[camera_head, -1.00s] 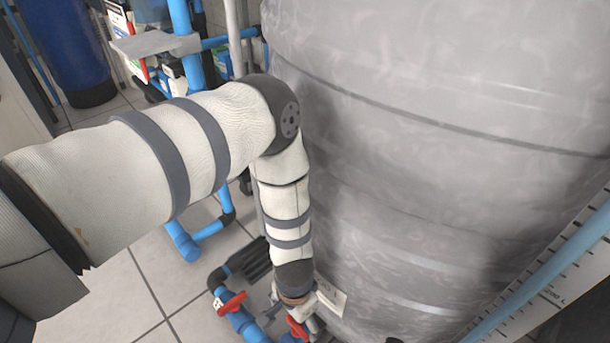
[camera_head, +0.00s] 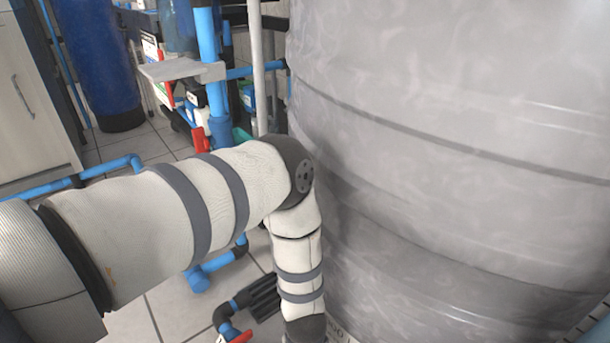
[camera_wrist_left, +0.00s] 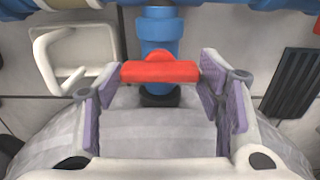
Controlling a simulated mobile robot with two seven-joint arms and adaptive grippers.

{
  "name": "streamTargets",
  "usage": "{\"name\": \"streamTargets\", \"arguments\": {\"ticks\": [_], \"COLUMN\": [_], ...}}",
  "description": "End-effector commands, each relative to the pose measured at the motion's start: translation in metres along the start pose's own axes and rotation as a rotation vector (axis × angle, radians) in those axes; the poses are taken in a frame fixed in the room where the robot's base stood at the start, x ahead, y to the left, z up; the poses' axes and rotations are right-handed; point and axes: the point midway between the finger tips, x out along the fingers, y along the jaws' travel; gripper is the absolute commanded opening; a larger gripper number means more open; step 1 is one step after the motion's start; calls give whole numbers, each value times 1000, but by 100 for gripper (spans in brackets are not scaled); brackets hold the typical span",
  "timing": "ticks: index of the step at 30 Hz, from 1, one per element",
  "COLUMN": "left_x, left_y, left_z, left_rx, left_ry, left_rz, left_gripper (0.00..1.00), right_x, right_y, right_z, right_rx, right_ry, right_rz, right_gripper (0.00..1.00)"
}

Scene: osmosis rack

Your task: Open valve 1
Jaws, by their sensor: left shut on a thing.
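A red valve handle (camera_wrist_left: 160,72) on a blue pipe fitting (camera_wrist_left: 161,30) lies crosswise in the left wrist view. My left gripper (camera_wrist_left: 158,66) is shut on this handle, with a purple-padded finger at each end of it. No number shows on the handle, so I cannot tell from a label which valve it is. In the head view my left arm reaches down beside the grey tank, and its gripper is below the picture's edge. Another red handle (camera_head: 240,337) shows partly at the bottom edge there. My right gripper is not in view.
The large grey tank (camera_head: 450,130) fills the right side, close to my left arm. Blue pipes (camera_head: 208,45) and a grey shelf bracket (camera_head: 175,69) stand behind the arm. A black ribbed part (camera_wrist_left: 293,80) is right of the gripper. Tiled floor lies at the left.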

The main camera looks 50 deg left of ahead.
Motion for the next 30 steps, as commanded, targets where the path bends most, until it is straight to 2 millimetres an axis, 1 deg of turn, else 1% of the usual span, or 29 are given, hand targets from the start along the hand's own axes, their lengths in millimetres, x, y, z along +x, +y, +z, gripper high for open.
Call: {"name": "streamTargets", "arguments": {"ticks": [5,11,30], "left_x": [0,0,0], "left_y": [0,0,0], "left_z": [0,1,1], "left_rx": [-47,-180,-784], "left_ry": [-1,-1,-2], "left_rz": [0,1,1], "left_gripper": [34,34,34], "right_x": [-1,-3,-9], "right_y": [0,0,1], "right_z": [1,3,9], "right_rx": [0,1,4], "right_ry": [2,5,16], "right_rz": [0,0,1], "right_gripper": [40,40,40]}}
